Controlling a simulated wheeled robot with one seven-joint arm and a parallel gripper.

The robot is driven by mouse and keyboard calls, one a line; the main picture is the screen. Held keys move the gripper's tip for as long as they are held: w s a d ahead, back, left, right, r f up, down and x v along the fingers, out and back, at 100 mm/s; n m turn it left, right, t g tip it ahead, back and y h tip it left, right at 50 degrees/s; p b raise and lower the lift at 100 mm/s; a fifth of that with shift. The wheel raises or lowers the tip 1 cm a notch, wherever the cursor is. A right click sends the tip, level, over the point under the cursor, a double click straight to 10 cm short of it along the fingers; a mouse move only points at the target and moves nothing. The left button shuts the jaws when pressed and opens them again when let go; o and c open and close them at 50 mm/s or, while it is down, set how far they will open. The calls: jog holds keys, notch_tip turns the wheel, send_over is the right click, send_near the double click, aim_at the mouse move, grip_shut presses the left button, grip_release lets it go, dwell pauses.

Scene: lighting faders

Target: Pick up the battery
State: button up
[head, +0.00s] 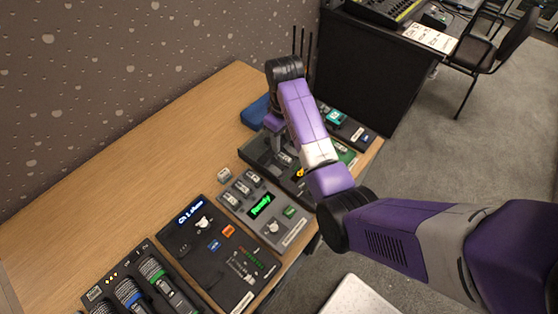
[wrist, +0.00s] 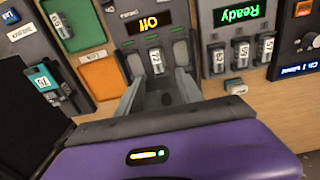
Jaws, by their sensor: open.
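My gripper (wrist: 158,80) is open, with its two grey fingers apart in the wrist view. In that view a pale battery (wrist: 157,60) with a dark-lettered label sits in the dark device with the lit "Off" display (wrist: 150,26). It lies between and just beyond the fingertips, and no contact shows. Another small battery (wrist: 235,87) lies loose on the wooden table beside the charger (wrist: 233,40) reading "Ready". It also shows in the head view (head: 224,176). Several similar batteries stand in that charger. My arm partly hides the gripper and the "Off" device in the head view.
An orange tray (wrist: 101,77) and a green tray (wrist: 88,25) lie left of the fingers in the wrist view, with a teal labelled item (wrist: 47,82) farther left. Microphones (head: 165,283) fill the near end of the table. The table's wall side (head: 110,180) is clear.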

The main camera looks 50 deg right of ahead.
aim_at(285, 157)
jog(key=shift+s+a+f, duration=0.15)
jog(key=shift+s+a, duration=0.05)
jog(key=shift+s, duration=0.1)
jog(key=shift+f, duration=0.35)
jog(key=shift+s+d+f+p, duration=0.1)
jog(key=shift+d+f+p, duration=0.1)
jog(key=shift+f, duration=0.95)
jog(key=shift+w+d+f+p, duration=0.1)
jog(key=shift+f+p, duration=0.1)
jog(key=shift+f, duration=0.9)
jog(key=shift+s+d+f+p, duration=0.1)
jog(key=shift+f+p, duration=0.1)
jog(key=shift+f, duration=0.95)
grip_shut()
